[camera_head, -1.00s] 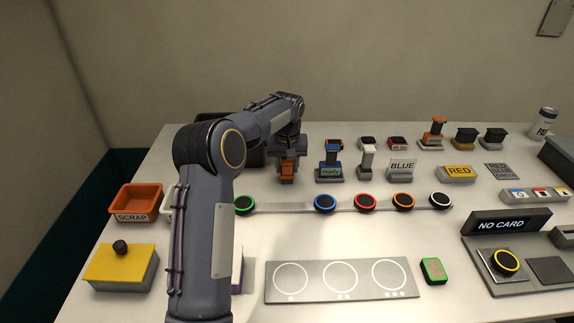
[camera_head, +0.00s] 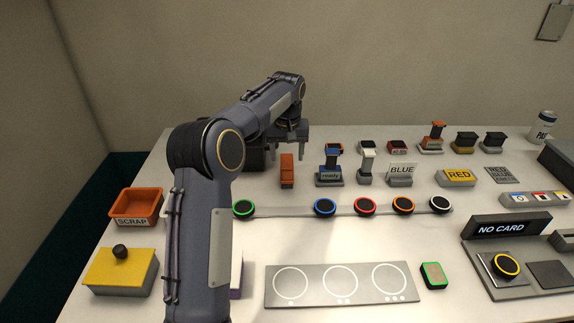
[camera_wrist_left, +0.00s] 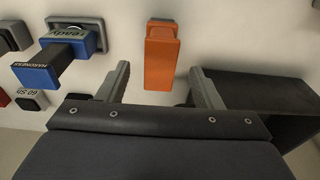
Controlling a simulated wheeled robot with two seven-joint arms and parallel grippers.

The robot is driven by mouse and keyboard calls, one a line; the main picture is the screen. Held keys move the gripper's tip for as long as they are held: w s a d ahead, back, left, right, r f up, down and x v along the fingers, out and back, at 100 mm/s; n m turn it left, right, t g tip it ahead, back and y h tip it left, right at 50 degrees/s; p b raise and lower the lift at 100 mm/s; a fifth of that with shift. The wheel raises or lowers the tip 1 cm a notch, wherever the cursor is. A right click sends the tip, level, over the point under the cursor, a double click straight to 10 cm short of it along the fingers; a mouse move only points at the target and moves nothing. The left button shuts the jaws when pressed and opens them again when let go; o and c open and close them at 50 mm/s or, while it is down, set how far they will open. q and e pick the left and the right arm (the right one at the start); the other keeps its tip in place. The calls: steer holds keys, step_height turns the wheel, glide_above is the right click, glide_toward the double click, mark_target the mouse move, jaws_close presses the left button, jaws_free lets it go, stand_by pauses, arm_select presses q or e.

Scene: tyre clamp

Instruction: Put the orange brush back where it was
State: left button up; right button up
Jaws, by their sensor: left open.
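The orange brush (camera_head: 287,168) stands upright on the table, left of the blue "ready" block (camera_head: 329,165). In the left wrist view the brush (camera_wrist_left: 160,62) shows from above, with a small grey piece at its far end. My left gripper (camera_head: 289,152) is open and empty, above and behind the brush. In the wrist view its two fingers (camera_wrist_left: 160,86) are spread to either side of the brush's near end, with gaps on both sides. My right gripper is not in view.
A dark box (camera_wrist_left: 258,98) stands close to the left gripper. A row of coloured-ring discs lies in front. The orange SCRAP bin (camera_head: 137,205) is at the left.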

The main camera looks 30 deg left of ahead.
arm_select(q)
steer(key=r, duration=0.5)
steer(key=shift+s+d, duration=0.15)
steer(key=shift+s, duration=0.1)
steer(key=shift+s+d+r, duration=0.1)
steer(key=shift+s+r, duration=0.25)
steer(key=shift+r, duration=0.15)
steer(key=s+d+r+m+t+h, duration=0.15)
steer(key=s+d, duration=0.25)
steer(key=s, duration=0.6)
steer(key=s+d+r+m+t+h, duration=0.1)
steer(key=s+d+r, duration=0.2)
steer(key=s, duration=0.7)
steer(key=s+d+f+m+t+h, duration=0.1)
steer(key=s+d+f, duration=0.3)
steer(key=s, duration=0.4)
steer(key=s+d+f+m+t+h, duration=0.1)
steer(key=s+d+f, duration=0.4)
steer(key=s, duration=0.3)
steer(key=shift+f, duration=0.4)
